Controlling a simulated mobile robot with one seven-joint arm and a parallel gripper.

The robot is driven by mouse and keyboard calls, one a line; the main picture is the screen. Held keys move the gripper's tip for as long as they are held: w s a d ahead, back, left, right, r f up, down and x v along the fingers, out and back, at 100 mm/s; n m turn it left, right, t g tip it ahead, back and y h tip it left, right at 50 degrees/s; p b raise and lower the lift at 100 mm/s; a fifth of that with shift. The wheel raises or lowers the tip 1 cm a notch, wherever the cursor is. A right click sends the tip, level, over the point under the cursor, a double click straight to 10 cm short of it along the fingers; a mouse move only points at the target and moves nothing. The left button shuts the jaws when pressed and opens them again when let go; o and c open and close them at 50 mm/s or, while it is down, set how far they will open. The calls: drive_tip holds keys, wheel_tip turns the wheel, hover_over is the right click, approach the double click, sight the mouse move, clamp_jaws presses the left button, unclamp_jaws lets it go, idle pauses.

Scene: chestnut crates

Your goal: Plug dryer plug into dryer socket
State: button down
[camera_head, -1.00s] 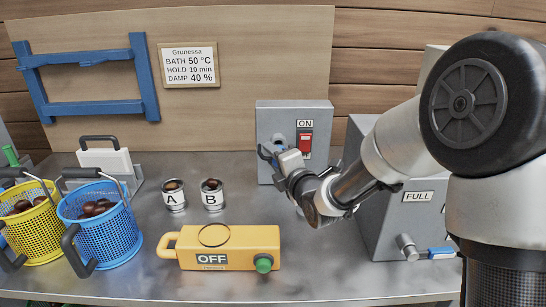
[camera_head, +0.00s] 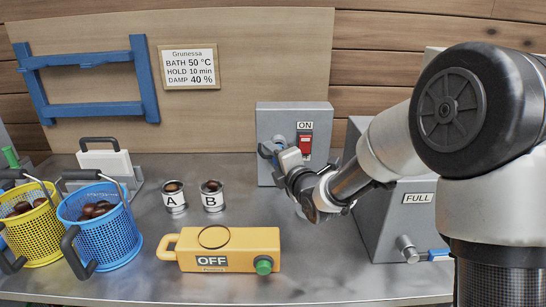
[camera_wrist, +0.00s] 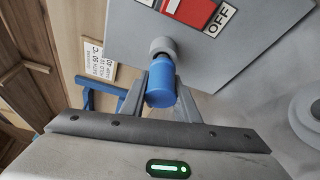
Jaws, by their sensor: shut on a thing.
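The dryer plug is a blue cylinder (camera_wrist: 160,84), held between the fingers of my gripper (camera_wrist: 160,98) in the wrist view. Its far end lines up with the round grey socket (camera_wrist: 162,46) on the face of a grey box (camera_head: 265,118). The plug meets or overlaps the socket in that view; I cannot tell how deep it sits. In the head view my gripper (camera_head: 270,153) is at the lower left of the box's face, and its fingers mostly hide the plug. The socket shows only in part there.
A red switch (camera_head: 305,143) marked ON sits on the box, right of my gripper. A yellow unit (camera_head: 238,240) reading OFF, cups A (camera_head: 174,202) and B (camera_head: 212,200), and blue (camera_head: 105,240) and yellow (camera_head: 38,240) baskets stand left. A grey machine (camera_head: 378,225) marked FULL is right.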

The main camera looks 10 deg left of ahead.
drive_tip(key=shift+w+a, duration=0.25)
drive_tip(key=shift+w, duration=0.75)
drive_tip(key=c, duration=1.3)
unclamp_jaws()
drive_tip(key=shift+s, duration=0.1)
